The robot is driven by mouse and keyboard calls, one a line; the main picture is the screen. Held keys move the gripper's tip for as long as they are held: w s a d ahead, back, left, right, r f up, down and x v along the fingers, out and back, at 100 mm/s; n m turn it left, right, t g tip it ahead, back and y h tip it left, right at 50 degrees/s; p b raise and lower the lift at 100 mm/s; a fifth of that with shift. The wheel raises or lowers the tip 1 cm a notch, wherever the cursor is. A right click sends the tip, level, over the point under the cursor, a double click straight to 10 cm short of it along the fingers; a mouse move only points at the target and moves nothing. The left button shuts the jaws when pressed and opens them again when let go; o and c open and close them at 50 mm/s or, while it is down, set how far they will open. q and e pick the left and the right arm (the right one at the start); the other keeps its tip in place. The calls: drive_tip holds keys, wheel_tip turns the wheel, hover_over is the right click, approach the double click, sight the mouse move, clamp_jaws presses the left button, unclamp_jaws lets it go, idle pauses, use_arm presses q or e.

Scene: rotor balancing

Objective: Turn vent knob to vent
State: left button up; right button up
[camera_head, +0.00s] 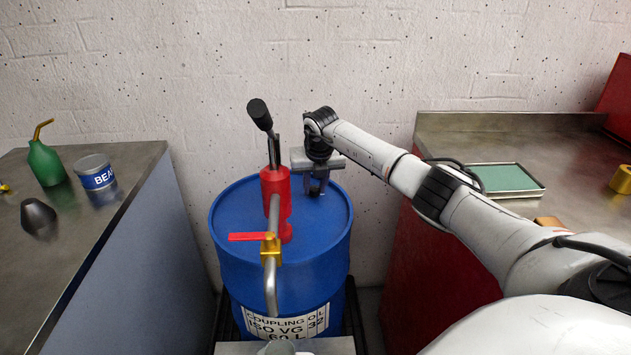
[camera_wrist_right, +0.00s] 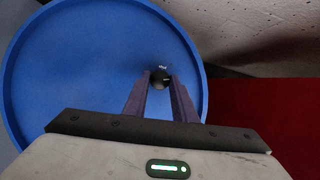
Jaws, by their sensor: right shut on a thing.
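A blue drum (camera_head: 322,262) labelled coupling oil stands between two benches, with its top facing up. The vent knob (camera_wrist_right: 161,77) is a small dark round knob on the drum top, seen in the right wrist view between my fingertips. My right gripper (camera_head: 316,192) reaches down onto the right part of the drum top and is shut on the knob. It also shows in the right wrist view (camera_wrist_right: 160,80). In the head view the fingers hide the knob. The knob's marking is too small to read. My left gripper is not in view.
A red hand pump (camera_head: 275,195) with a dark-gripped lever, a bent grey spout and a red-handled yellow valve (camera_head: 270,248) rises beside my right gripper. The left bench holds a green oil can (camera_head: 46,163) and a tin (camera_head: 95,173). A green-lined tray (camera_head: 505,179) lies on the right bench.

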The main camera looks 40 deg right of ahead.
sight(314, 190)
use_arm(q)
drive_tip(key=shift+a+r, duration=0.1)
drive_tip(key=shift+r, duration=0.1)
use_arm(e)
drive_tip(key=shift+w+a+m+g+h, duration=0.15)
drive_tip(key=shift+m+g+h, duration=0.3)
drive_tip(key=shift+m, duration=1.15)
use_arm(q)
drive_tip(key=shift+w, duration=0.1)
use_arm(e)
drive_tip(key=o, duration=1)
drive_tip(key=shift+o, duration=0.2)
drive_tip(key=shift+r, duration=0.1)
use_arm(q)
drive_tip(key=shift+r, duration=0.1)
use_arm(e)
wheel_tip(314, 190, up, 10)
